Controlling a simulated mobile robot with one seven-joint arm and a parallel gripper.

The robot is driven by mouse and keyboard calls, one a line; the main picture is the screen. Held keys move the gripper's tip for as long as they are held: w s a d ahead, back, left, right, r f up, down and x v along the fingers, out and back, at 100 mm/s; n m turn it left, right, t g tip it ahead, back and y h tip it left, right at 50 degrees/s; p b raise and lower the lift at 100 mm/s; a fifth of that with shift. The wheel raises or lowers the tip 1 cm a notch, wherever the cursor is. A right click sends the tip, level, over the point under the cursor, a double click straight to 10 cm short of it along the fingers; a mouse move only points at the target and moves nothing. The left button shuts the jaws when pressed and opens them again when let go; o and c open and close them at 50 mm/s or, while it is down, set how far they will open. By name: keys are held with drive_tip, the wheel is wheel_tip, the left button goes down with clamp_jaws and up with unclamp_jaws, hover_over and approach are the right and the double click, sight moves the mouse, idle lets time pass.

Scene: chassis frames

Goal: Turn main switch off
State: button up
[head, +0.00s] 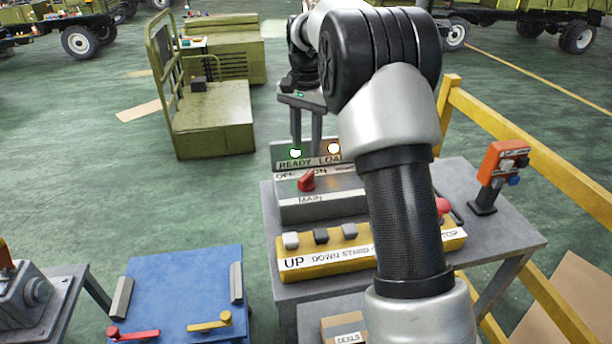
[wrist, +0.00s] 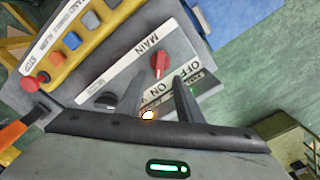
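The main switch is a red knob (head: 307,181) on a grey panel (head: 322,209) marked OFF, ON and MAIN. Its pointer appears to lean toward ON. The red knob also shows in the wrist view (wrist: 160,64), beyond and between my fingertips. My gripper (head: 306,128) is open and empty, with its two fingers apart. In the head view it hangs behind the panel's top edge, where the tips may be partly hidden; contact with the knob is not visible. My arm covers the panel's right side.
Lit READY (head: 295,153) and LOAD (head: 334,148) lamps sit above the knob. A yellow button box (head: 330,264) with several buttons lies in front. An orange-headed device (head: 503,160) stands right on the table (head: 500,240). A yellow rail (head: 530,140) runs along the right.

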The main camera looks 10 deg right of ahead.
sight(306, 175)
wheel_tip(306, 175, down, 10)
drive_tip(key=shift+r+b, duration=0.15)
drive_tip(key=shift+b, duration=0.15)
drive_tip(key=shift+c, duration=0.5)
clamp_jaws()
